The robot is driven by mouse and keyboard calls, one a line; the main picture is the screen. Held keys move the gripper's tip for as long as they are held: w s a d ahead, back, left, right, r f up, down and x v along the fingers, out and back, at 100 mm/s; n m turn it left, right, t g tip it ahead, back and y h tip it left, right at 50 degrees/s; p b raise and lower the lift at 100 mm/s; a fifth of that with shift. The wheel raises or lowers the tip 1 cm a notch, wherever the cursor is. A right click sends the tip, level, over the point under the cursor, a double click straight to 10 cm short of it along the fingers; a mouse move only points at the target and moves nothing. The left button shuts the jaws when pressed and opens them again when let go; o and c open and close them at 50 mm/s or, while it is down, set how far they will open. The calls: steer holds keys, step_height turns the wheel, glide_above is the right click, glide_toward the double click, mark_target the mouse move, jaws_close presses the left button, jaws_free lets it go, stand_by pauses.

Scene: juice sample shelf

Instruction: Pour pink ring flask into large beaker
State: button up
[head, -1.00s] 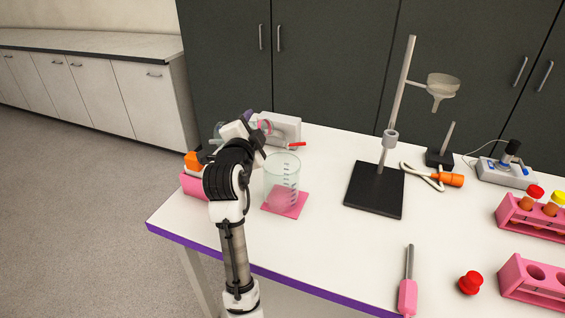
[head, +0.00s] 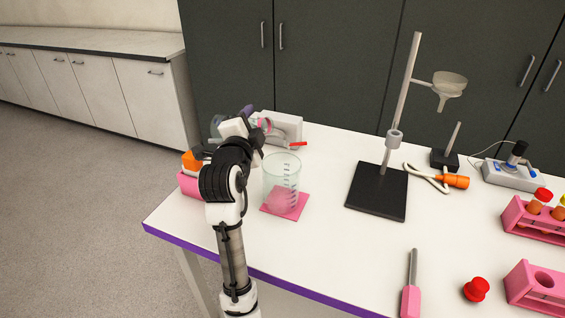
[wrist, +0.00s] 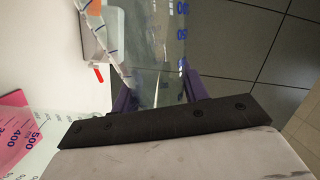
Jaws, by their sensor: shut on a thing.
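The large beaker (head: 282,172) is clear, with dark markings, and stands upright on a pink mat (head: 298,208). Its lower part looks pink; I cannot tell liquid from the mat seen through it. It also shows at the lower left of the wrist view (wrist: 22,128). My gripper (wrist: 158,88) is shut on the pink ring flask (wrist: 155,40), clear glass with blue markings between the purple fingers.
A whitish device (head: 285,128) with a red lever stands behind the beaker. A pink box (head: 188,184) with an orange item is left of my arm. A stand (head: 378,192) with a funnel is to the right. Pink racks (head: 535,222) are at far right. The table between beaker and stand is clear.

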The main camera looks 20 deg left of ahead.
steer(key=shift+r, duration=0.1)
steer(key=shift+w+d+b, duration=0.1)
steer(key=shift+b, duration=0.2)
steer(key=shift+m, duration=0.3)
steer(key=shift+s+b, duration=0.2)
steer(key=shift+b, duration=0.1)
steer(key=shift+d, duration=0.1)
steer(key=shift+w+d, duration=0.1)
steer(key=shift+w, duration=0.05)
steer(key=shift+m+b, duration=0.3)
steer(key=shift+b, duration=0.05)
steer(key=shift+d+f+b, duration=0.15)
steer(key=shift+f+b, duration=0.05)
steer(key=shift+b, duration=0.1)
